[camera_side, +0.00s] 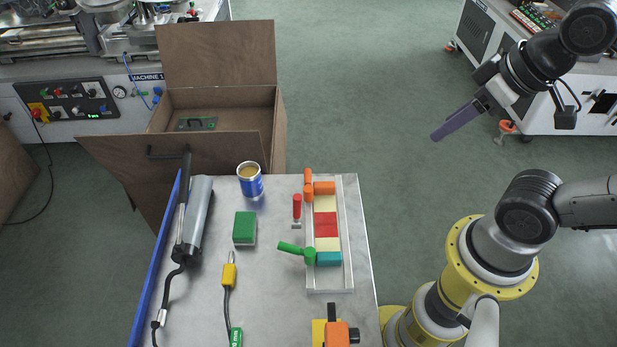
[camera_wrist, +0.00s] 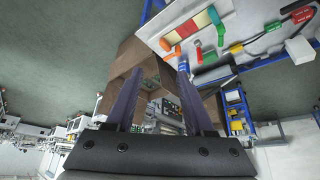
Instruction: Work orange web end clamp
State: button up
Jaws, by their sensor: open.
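The orange clamp (camera_side: 308,188) is at the far end of a pale channel (camera_side: 347,275) on the table, with an orange bar reaching right across the row of coloured blocks. It also shows small in the wrist view (camera_wrist: 167,43). My gripper (camera_side: 436,136) is high at the upper right of the side view, well away from the clamp and clear of the table. Its long purple fingers stand apart and empty in the wrist view (camera_wrist: 160,75). The side view shows the fingers nearly edge-on.
A green clamp (camera_side: 297,249) is at the near end, and a red-handled tool (camera_side: 297,207) stands left of the channel. A blue can (camera_side: 250,181), green box (camera_side: 244,229) and open brown box (camera_side: 215,110) are further left.

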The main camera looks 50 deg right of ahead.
dwell(0.3)
jog(key=w+a+r+m+t, duration=0.1)
jog(key=w+r+m, duration=0.3)
jog(key=w, duration=0.3)
jog(key=m+g+y, duration=0.2)
jog(key=m+g, duration=0.3)
send_over(309, 172)
jog(key=s+d, duration=0.2)
jog(key=s+d+x, duration=0.1)
jog(key=d+x, duration=0.1)
jog(key=x, duration=0.8)
jog(key=s+d+f+x, duration=0.1)
jog(key=s+x, duration=0.1)
jog(key=x, duration=2)
jog(key=shift+w+d, duration=0.2)
jog(key=shift+d, duration=0.05)
grip_shut()
